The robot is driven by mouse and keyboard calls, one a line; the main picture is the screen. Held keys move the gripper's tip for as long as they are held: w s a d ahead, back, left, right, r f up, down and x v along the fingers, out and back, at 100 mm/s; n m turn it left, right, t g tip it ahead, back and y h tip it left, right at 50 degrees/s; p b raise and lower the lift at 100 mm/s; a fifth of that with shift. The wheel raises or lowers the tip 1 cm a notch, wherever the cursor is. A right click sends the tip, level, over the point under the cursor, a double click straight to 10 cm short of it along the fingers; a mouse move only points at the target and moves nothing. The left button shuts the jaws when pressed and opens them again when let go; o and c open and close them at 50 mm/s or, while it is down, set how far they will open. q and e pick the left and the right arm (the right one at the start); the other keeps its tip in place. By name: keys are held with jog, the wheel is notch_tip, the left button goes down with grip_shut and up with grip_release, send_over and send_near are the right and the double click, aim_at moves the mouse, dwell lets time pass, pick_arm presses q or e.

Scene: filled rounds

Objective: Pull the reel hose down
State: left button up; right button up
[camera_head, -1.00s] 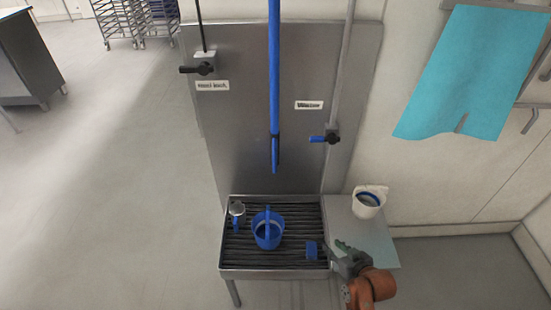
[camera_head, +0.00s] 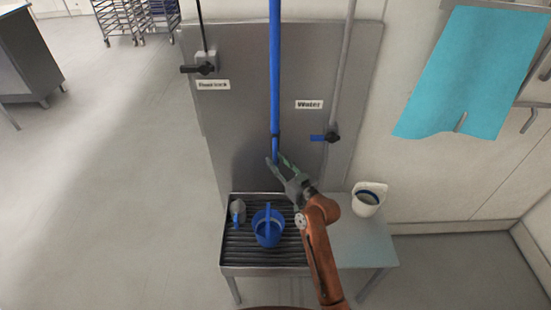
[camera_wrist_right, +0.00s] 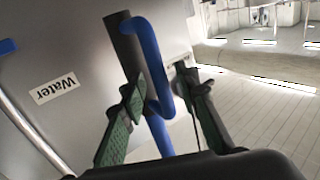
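The blue reel hose (camera_head: 275,70) hangs straight down in front of the grey steel panel, with a dark collar and a blue end piece low on it. My right gripper (camera_head: 279,162) is at this lower end. In the right wrist view, my right gripper (camera_wrist_right: 160,82) has its green-padded fingers apart, one on each side of the blue hose end (camera_wrist_right: 150,62) and a dark tube. The left pad looks very close to the blue piece; I cannot tell whether it touches. My left gripper is not in view.
A blue bucket (camera_head: 262,236) and a grey item with a blue handle (camera_head: 238,209) stand on the slatted sink grate (camera_head: 265,270). A white bucket (camera_head: 366,208) stands on the side shelf (camera_head: 362,245). The "Water" valve (camera_head: 331,137) is right of the hose.

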jog(key=shift+w+a, duration=0.4)
jog(key=shift+w, duration=0.15)
jog(key=shift+c, duration=0.7)
grip_shut()
